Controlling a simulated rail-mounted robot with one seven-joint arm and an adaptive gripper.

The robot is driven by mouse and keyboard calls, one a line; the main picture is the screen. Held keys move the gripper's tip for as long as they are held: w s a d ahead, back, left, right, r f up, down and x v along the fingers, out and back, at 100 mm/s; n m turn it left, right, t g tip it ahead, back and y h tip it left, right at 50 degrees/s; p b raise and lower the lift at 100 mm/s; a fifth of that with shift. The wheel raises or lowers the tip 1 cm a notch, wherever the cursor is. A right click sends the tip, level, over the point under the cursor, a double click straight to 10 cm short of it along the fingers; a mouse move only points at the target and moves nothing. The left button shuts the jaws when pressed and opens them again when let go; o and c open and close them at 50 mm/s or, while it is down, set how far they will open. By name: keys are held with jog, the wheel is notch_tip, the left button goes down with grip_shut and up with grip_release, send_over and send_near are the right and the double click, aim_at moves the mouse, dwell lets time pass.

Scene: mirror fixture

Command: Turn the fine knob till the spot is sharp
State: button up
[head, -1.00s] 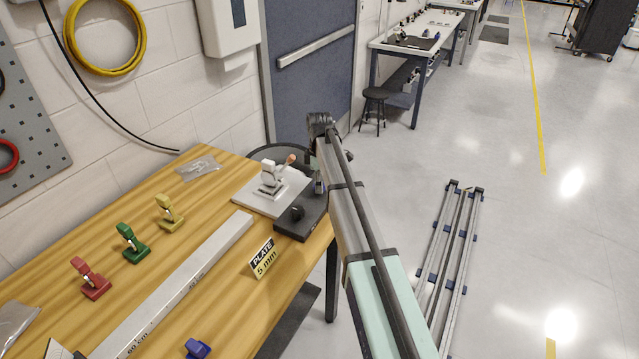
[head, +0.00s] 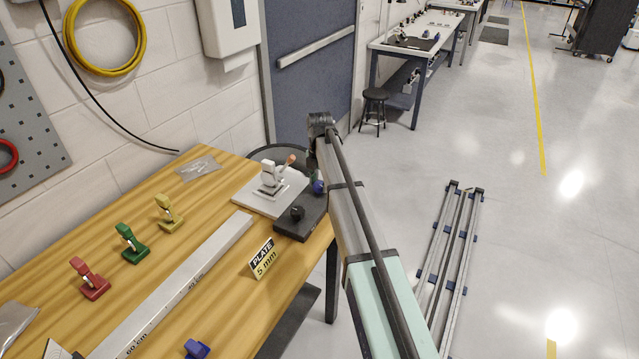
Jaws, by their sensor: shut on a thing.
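A dark base block (head: 304,222) sits at the right end of the wooden table. It carries a black knob (head: 297,213) on its front part. A small blue part (head: 318,187) shows at its back right, close against my arm; I cannot tell whether it is the fine knob. My arm comes up from the lower right and bends at a dark joint above the table corner. My gripper's fingers are hidden behind the arm, so their contact with a knob cannot be seen. No light spot can be made out.
A white plate with a light toggle clamp (head: 270,178) stands just left of the block. A "PLATE 5 mm" sign (head: 263,259), a long metal ruler bar (head: 180,285) and red, green and yellow clamps (head: 166,211) occupy the table. Rails (head: 450,245) lie on the open floor.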

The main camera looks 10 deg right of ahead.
aim_at(319, 185)
jog(key=n, duration=0.4)
jog(key=shift+s+n, duration=0.1)
jog(key=shift+n, duration=2.1)
jog(key=shift+f, duration=0.1)
jog(key=o, duration=1.1)
jog(key=shift+o, duration=0.2)
notch_tip(319, 185, up, 12)
